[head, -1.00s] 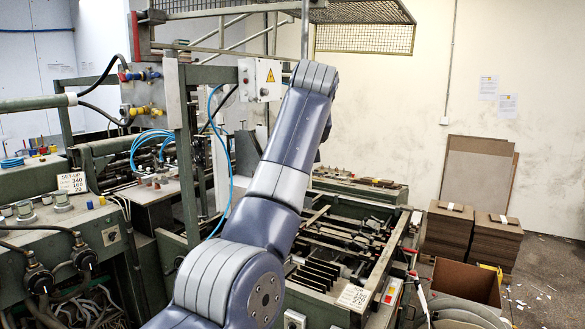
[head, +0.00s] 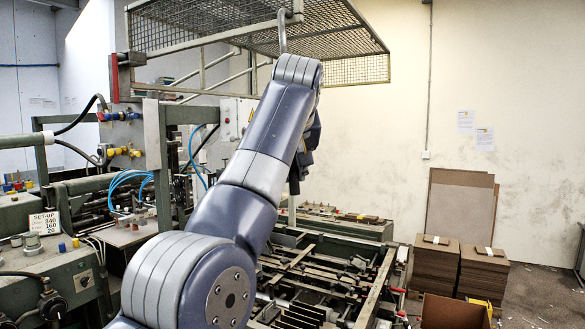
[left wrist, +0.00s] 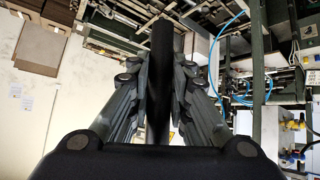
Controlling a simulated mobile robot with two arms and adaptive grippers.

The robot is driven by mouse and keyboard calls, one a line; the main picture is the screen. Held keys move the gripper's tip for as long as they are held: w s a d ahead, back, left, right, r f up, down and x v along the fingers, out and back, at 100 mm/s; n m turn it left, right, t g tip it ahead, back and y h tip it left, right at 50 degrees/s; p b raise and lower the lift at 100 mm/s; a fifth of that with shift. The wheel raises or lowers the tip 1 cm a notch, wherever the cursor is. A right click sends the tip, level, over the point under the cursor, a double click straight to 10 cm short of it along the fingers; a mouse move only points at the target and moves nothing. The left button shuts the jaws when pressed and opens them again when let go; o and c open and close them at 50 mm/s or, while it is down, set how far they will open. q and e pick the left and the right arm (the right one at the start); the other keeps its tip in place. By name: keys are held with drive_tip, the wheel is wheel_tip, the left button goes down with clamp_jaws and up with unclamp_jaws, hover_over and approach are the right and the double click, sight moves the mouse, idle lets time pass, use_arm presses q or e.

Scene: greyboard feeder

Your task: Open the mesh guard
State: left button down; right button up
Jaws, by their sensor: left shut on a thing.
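The mesh guard (head: 250,28) is a wire-mesh canopy in a pale frame at the top of the head view, raised high over the machine. A grey bar (head: 282,36) hangs from its front edge and passes behind my left arm. My left gripper (head: 296,180) is mostly hidden behind that arm in the head view. In the left wrist view my left gripper (left wrist: 161,85) is shut on a dark upright bar (left wrist: 162,45) between its fingers. Whether this is the guard's hanging bar cannot be told. My right gripper is not in view.
The green machine bed (head: 350,290) lies below and right of my arm. A control panel (head: 45,265) and blue hoses (head: 127,180) are at the left. Board stacks (head: 436,268) and a brown box (head: 455,312) stand at the right.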

use_arm(q)
drive_tip(key=c, duration=1.5)
unclamp_jaws()
drive_tip(key=shift+w, duration=0.1)
drive_tip(key=shift+o, duration=0.2)
drive_tip(key=v, duration=0.7)
drive_tip(key=shift+s+r, duration=0.2)
drive_tip(key=shift+w+d, duration=0.1)
drive_tip(key=shift+f, duration=0.1)
